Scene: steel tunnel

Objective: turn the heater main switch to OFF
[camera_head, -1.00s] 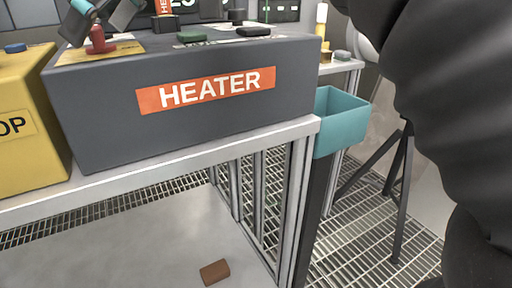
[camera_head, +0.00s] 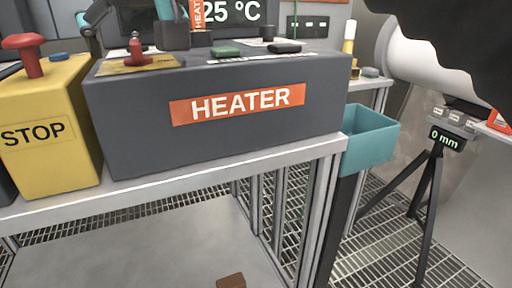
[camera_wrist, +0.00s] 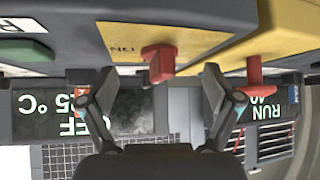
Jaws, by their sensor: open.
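The dark grey heater box (camera_head: 215,130) stands on the bench with an orange HEATER label. Its red switch (camera_head: 137,50) stands up from a yellow plate (camera_head: 110,68) on the top left. In the wrist view the red switch handle (camera_wrist: 160,62) shows against the yellow plate, which bears an upside-down ON mark. My gripper (camera_wrist: 158,82) is open, with one finger on each side of the handle in the picture. No contact shows, and the gap in depth is unclear. In the head view the fingers are only partly visible near the top edge.
Left of the heater is a yellow STOP box (camera_head: 45,130) with a red mushroom button (camera_head: 30,50). A display (camera_head: 235,12) reading 25 °C stands behind. Green and black parts sit on the heater top. A teal bin (camera_head: 368,140) hangs at the bench's right end.

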